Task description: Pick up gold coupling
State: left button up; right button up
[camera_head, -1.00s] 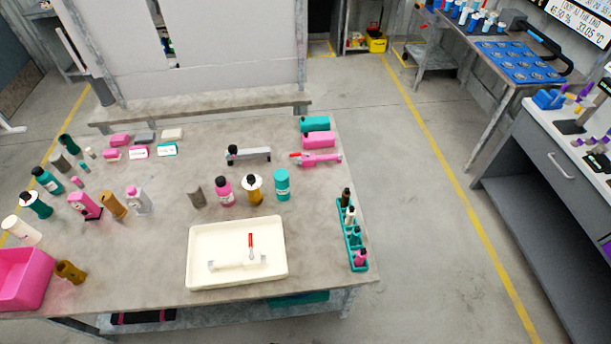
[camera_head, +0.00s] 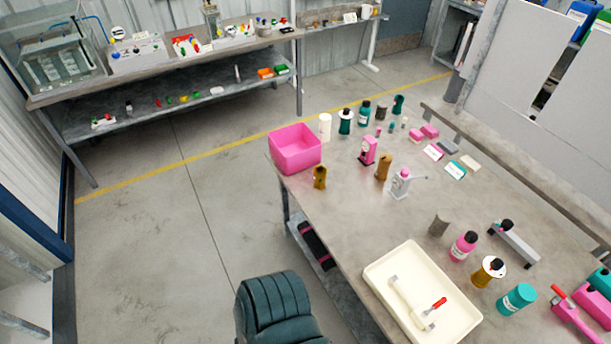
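One gold piece (camera_head: 319,177) is near the table's left corner, beside the pink bin. A taller gold piece (camera_head: 383,167) stands to its right, between a pink dispenser (camera_head: 368,150) and a grey-white bottle (camera_head: 401,184). I cannot tell for sure which of the two is the gold coupling. Neither of my grippers shows in the view, and nothing is seen touching either piece.
The pink bin (camera_head: 295,152) sits at the table's left corner. A cream tray (camera_head: 378,272) holding a white piece with a red handle lies near the front edge. A dark green padded, chair-like object (camera_head: 275,307) stands at the bottom. The floor to the left is open.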

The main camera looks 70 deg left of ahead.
aim_at(319, 185)
jog(key=u, duration=2.15)
